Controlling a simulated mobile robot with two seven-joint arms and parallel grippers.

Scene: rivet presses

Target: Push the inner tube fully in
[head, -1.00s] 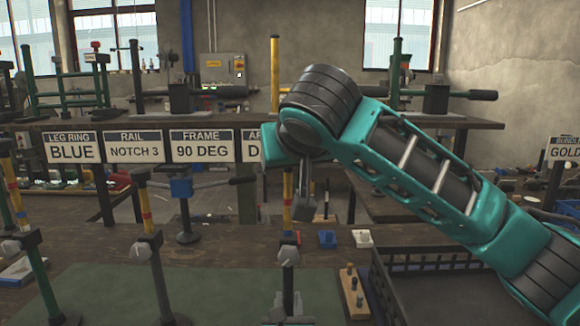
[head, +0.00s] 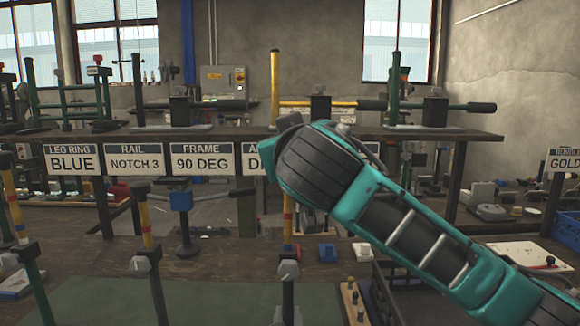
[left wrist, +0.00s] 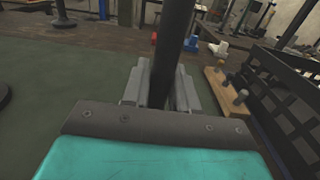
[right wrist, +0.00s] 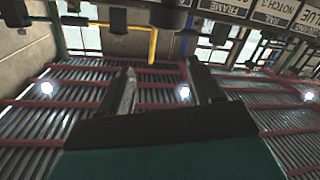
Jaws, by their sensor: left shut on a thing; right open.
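The inner tube (head: 287,222), yellow with coloured bands, stands upright at the centre of the head view. A grey clamp (head: 288,270) sits at its lower visible end, above the dark outer tube (head: 287,296). My right arm hides the inner tube's top. My left gripper (head: 287,317) shows at the bottom edge, its pale fingers shut around the dark outer tube, which also stands between them in the left wrist view (left wrist: 171,45). My right gripper (right wrist: 165,92) is open and empty in its wrist view, with roof beams beyond it. It is hidden in the head view.
Similar banded tubes (head: 147,230) stand to the left. A blue block (head: 327,252), a white block (head: 363,251) and a wooden peg board (head: 352,300) lie to the right, beside a black crate (head: 375,300). Signs (head: 200,160) hang from the shelf behind.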

